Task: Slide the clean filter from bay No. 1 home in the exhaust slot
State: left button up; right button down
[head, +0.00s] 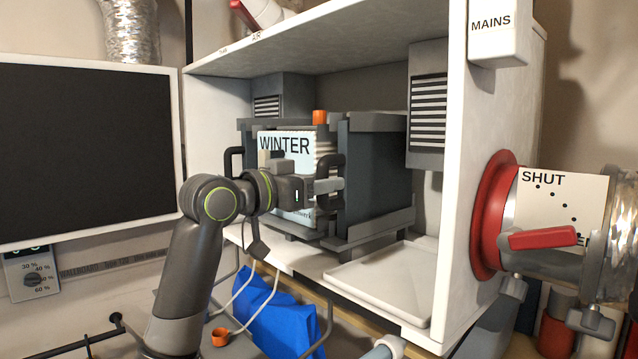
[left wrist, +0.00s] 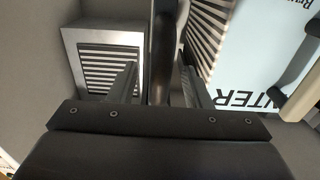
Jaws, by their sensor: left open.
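A grey filter housing (head: 375,190) stands inside the white cabinet. A pale blue panel marked WINTER (head: 285,145) shows at its front, partly behind my left arm; it also shows upside down in the left wrist view (left wrist: 255,60). Dark handles stand at its left (head: 232,160) and right (head: 333,162). My left gripper (head: 328,186) is at the right handle. In the left wrist view its open fingers lie either side of a dark upright bar (left wrist: 163,50); I cannot tell whether they touch it. I cannot identify bay No. 1 or the exhaust slot by any label. My right gripper is out of view.
A white tray (head: 385,280) lies at the cabinet's front right. Louvred grey boxes (head: 428,110) hang inside. A red valve flange (head: 492,215) marked SHUT juts out at right. A black screen (head: 85,150) is at left. A blue cloth-like thing (head: 280,318) lies below.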

pick_arm(q)
jog(key=b+v, duration=0.1)
jog(key=v, duration=0.6)
jog(key=shift+s+a, duration=0.3)
dwell(0.4)
